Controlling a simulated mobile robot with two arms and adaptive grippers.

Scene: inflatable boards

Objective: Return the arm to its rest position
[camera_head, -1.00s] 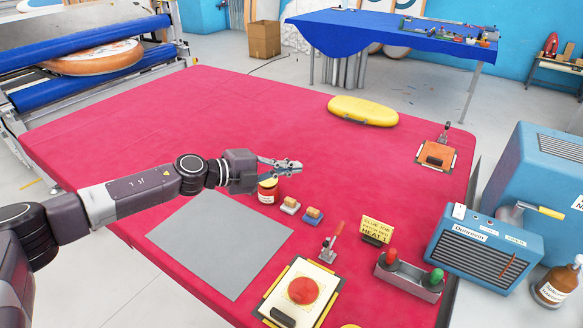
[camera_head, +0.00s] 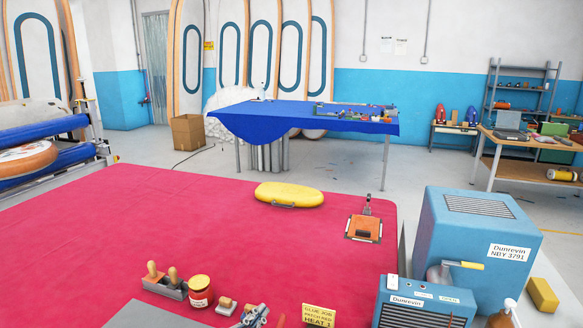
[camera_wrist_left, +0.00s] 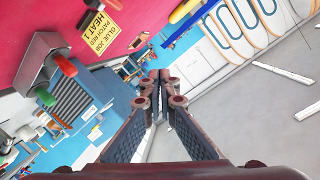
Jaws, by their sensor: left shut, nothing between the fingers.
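The wrist view looks past the fingers to the floor and wall, tilted. My right gripper is in neither view.
The table's left half is clear.

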